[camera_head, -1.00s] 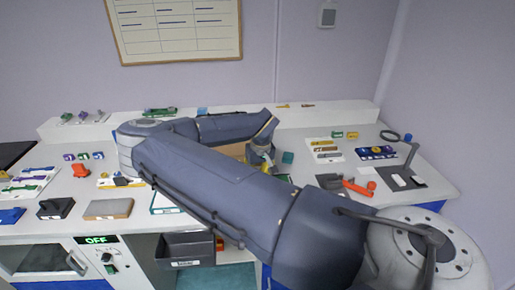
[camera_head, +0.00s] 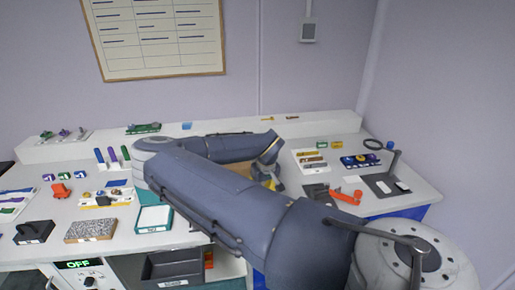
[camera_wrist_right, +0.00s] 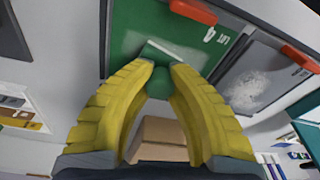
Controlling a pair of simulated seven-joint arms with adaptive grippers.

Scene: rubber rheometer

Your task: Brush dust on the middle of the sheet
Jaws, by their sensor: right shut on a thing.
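In the right wrist view, the yellow fingers of my right gripper (camera_wrist_right: 161,70) are shut on a green handle (camera_wrist_right: 158,84). A pale flat strip (camera_wrist_right: 160,52) shows at the fingertips, over a green sheet (camera_wrist_right: 125,40). In the head view, my right gripper (camera_head: 270,184) is small and partly hidden behind my arm. My left gripper is in neither view.
Red clips (camera_wrist_right: 194,11) sit on the sheets' edges. A brown block (camera_wrist_right: 160,138) shows between the fingers. A dark bin (camera_head: 173,268) is below.

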